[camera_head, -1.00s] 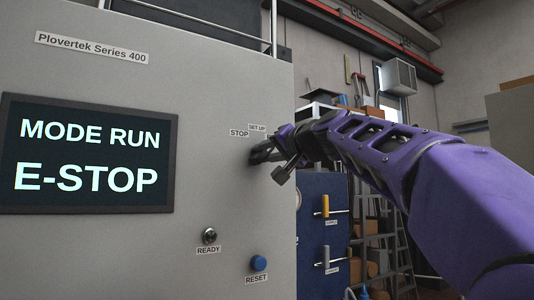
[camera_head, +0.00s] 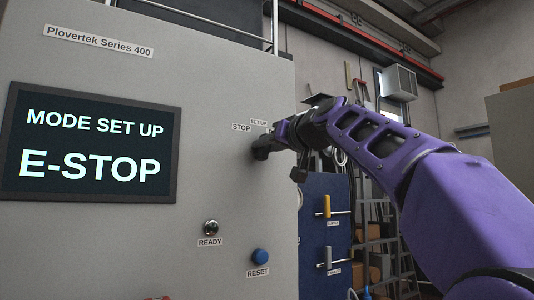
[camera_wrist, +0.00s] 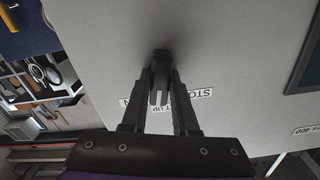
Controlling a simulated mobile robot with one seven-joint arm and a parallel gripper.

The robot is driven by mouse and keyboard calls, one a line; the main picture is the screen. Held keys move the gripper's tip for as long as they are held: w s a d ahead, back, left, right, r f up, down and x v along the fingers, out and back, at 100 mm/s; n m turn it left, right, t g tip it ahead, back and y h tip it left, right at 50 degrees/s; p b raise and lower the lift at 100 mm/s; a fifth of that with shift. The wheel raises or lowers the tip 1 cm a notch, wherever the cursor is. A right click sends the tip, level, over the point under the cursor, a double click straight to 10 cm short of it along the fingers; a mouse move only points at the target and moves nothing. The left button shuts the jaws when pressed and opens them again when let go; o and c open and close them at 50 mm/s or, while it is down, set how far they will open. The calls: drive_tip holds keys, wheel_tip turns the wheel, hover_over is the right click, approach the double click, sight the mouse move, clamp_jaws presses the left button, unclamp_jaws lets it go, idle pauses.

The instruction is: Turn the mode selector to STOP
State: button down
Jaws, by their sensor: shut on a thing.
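The mode selector (camera_wrist: 160,58) is a dark knob on the grey cabinet face, seen between my fingertips in the wrist view. My gripper (camera_head: 262,148) is shut on it; in the head view the gripper hides most of it. The STOP label (camera_head: 241,128) and the SET UP label (camera_head: 258,122) show just above the gripper. In the wrist view the labels (camera_wrist: 185,100) are partly covered by the fingers. The display (camera_head: 92,143) reads MODE SET UP and E-STOP.
Below the selector are a READY lamp (camera_head: 211,227) and a blue RESET button (camera_head: 260,257). A blue panel (camera_head: 318,210) with yellow and grey handles stands to the right, behind my arm. The cabinet face around the selector is otherwise flat.

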drive_tip(key=n+b, duration=0.2)
drive_tip(key=n, duration=0.4)
drive_tip(key=shift+f, duration=0.1)
drive_tip(key=n+b, duration=0.1)
drive_tip(key=n, duration=0.4)
drive_tip(key=shift+n, duration=0.4)
drive_tip(key=c, duration=0.7)
unclamp_jaws()
drive_tip(key=shift+a, duration=0.1)
drive_tip(key=shift+s, duration=0.2)
